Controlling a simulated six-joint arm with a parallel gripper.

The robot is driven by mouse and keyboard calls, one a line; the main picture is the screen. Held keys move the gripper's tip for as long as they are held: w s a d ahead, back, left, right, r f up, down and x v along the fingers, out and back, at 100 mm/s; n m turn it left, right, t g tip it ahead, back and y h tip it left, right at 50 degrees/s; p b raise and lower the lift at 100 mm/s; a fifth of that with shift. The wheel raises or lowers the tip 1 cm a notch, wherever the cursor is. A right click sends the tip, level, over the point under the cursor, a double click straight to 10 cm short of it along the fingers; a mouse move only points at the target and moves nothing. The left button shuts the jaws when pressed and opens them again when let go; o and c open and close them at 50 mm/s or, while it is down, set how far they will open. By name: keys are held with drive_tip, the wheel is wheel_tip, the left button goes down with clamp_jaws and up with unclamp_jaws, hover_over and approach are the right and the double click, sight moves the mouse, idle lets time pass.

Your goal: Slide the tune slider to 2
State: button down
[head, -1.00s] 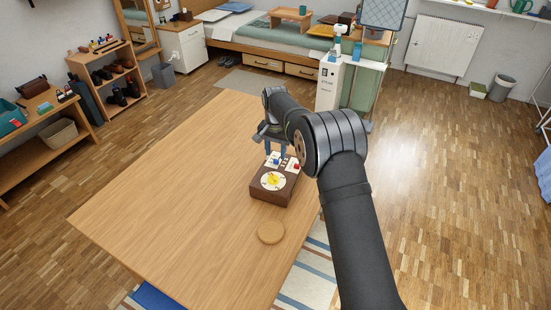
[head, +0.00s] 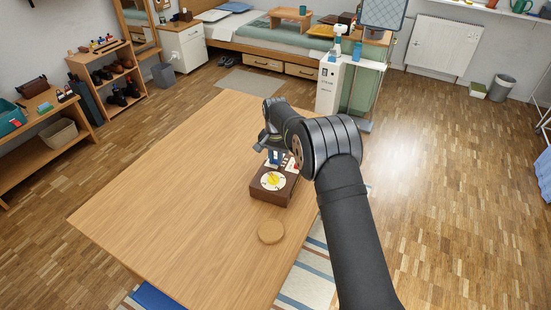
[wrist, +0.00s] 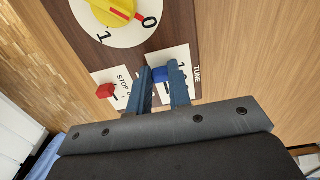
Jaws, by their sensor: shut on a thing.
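A dark brown control box (head: 268,196) stands on the table. Its top has a white dial with a yellow knob (head: 272,180), also seen in the wrist view (wrist: 120,8). The tune slider has a blue knob (wrist: 161,74) on a white plate marked TUNE, with a scale partly hidden by my fingers. My gripper (wrist: 161,79) is shut on the blue knob, one blue finger on each side. In the head view my gripper (head: 275,158) is over the far part of the box. The slider's exact setting cannot be read.
A red knob (wrist: 105,90) sits on a separate plate marked STOP, just left of my fingers in the wrist view. A round cork-coloured disc (head: 271,232) lies in front of the box. The wooden table (head: 180,200) is clear to the left.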

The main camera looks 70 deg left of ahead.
drive_tip(key=shift+w+a, duration=0.6)
drive_tip(key=shift+a, duration=0.15)
drive_tip(key=c, duration=1.3)
unclamp_jaws()
drive_tip(key=shift+r, duration=0.1)
wheel_tip(320, 180, up, 17)
drive_tip(key=shift+r, duration=0.15)
